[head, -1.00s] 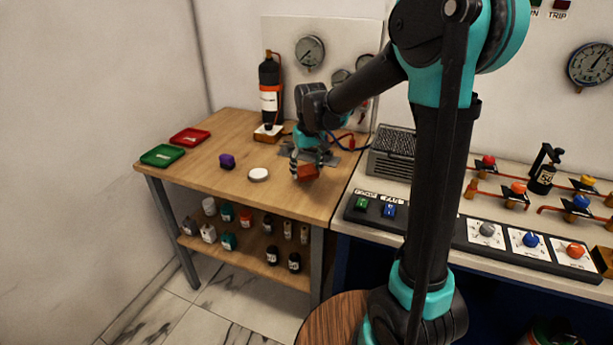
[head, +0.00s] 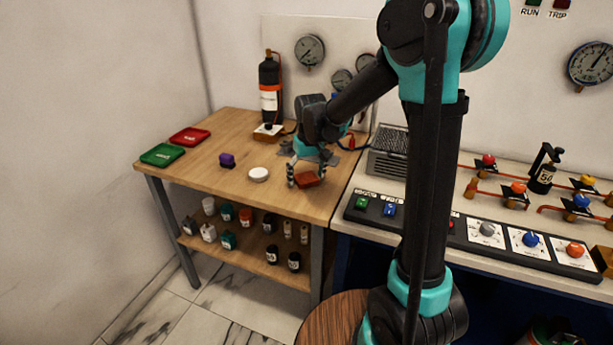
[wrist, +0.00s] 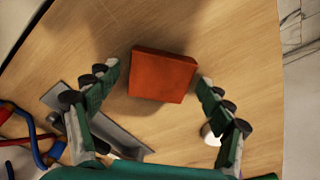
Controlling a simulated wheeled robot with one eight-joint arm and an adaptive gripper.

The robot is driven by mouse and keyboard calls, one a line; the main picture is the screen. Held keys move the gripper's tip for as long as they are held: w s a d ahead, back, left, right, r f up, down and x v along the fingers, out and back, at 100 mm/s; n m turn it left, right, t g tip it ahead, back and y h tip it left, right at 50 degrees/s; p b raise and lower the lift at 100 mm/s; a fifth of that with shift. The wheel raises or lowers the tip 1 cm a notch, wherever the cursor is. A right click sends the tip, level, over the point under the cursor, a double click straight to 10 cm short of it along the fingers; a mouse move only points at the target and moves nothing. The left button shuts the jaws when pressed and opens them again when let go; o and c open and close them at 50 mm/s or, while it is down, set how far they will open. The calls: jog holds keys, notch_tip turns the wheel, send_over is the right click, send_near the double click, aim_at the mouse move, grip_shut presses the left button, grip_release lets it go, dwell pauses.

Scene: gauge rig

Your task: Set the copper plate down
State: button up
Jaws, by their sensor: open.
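The copper plate (head: 307,180) is a reddish-brown block lying on the wooden table near its front right part. In the wrist view the copper plate (wrist: 162,75) lies between and just beyond the fingertips. My gripper (head: 306,178) is open above and around it, and it also shows in the wrist view (wrist: 158,80). A gap shows on each side between fingers and plate.
A white round disc (head: 259,174) and a purple block (head: 227,160) lie to the left. Green (head: 162,155) and red (head: 189,137) trays lie at the far left. A dark cylinder (head: 269,85) stands behind. A grey vented box (head: 390,152) is to the right.

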aim_at(308, 180)
jog(key=shift+r, duration=0.15)
notch_tip(308, 180, up, 12)
jog(key=s, duration=0.1)
jog(key=shift+s+d, duration=0.15)
jog(key=shift+d, duration=0.15)
